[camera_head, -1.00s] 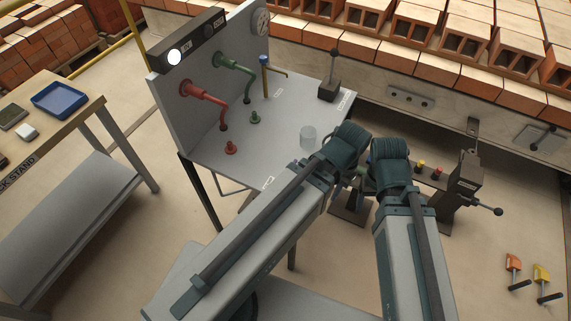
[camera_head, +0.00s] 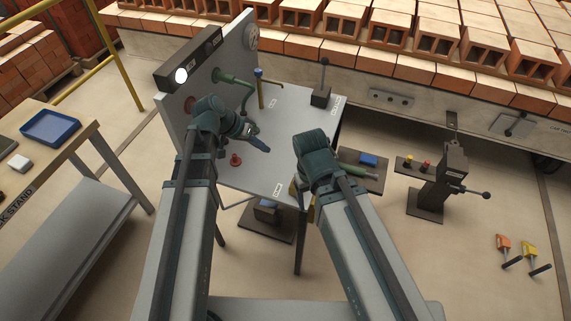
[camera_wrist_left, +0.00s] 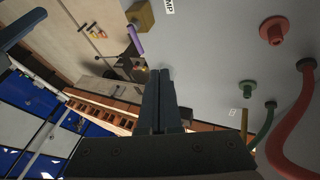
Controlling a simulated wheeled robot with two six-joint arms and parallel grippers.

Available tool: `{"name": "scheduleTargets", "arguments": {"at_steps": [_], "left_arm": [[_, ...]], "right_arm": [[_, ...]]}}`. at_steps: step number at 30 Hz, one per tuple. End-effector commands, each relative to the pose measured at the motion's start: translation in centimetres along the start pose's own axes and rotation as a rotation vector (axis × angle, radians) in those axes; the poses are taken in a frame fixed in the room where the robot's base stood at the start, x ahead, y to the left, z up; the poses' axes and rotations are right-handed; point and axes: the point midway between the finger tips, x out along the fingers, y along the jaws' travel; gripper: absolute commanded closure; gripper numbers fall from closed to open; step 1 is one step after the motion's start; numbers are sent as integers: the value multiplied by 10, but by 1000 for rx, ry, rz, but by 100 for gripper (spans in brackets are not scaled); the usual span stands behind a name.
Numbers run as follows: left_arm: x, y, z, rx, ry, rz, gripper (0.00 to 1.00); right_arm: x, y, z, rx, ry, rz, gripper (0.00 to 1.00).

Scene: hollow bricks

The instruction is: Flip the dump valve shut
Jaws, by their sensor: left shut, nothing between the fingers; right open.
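The dump valve, a yellow block (camera_wrist_left: 140,15) with a purple lever (camera_wrist_left: 135,40), sits at the panel's edge in the left wrist view, beside a label ending in "MP" (camera_wrist_left: 169,6). In the head view a sliver of yellow shows beside my right arm, and the lever is hidden. My left gripper (camera_head: 256,141) is shut and empty above the grey bench; its closed fingers also fill the middle of the left wrist view (camera_wrist_left: 158,100), apart from the valve. My right gripper is mostly hidden under its arm; what looks like its dark finger (camera_wrist_left: 22,30) shows at the wrist view's left edge.
Red (camera_wrist_left: 300,115) and green (camera_head: 235,79) pipes come off the upright panel. A lever stand (camera_head: 450,175) is at the right.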

Motion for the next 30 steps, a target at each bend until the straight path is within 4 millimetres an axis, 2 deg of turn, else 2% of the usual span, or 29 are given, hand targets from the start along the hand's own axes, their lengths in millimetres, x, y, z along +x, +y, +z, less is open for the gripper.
{"name": "scheduleTargets", "arguments": {"at_steps": [5,8,24,26,30], "left_arm": [[3,0,1,0,-1,0,100],[12,-1,2,0,-2,0,100],[100,-2,2,1,-3,0,100],[108,-2,2,1,-3,0,100],[114,18,4,2,-3,0,100]], "right_arm": [[3,0,0,0,0,0,26],[11,-1,-1,0,0,0,26],[84,-8,-5,0,0,0,26],[90,-9,-5,0,0,0,26],[88,-8,-5,0,0,0,26]]}}
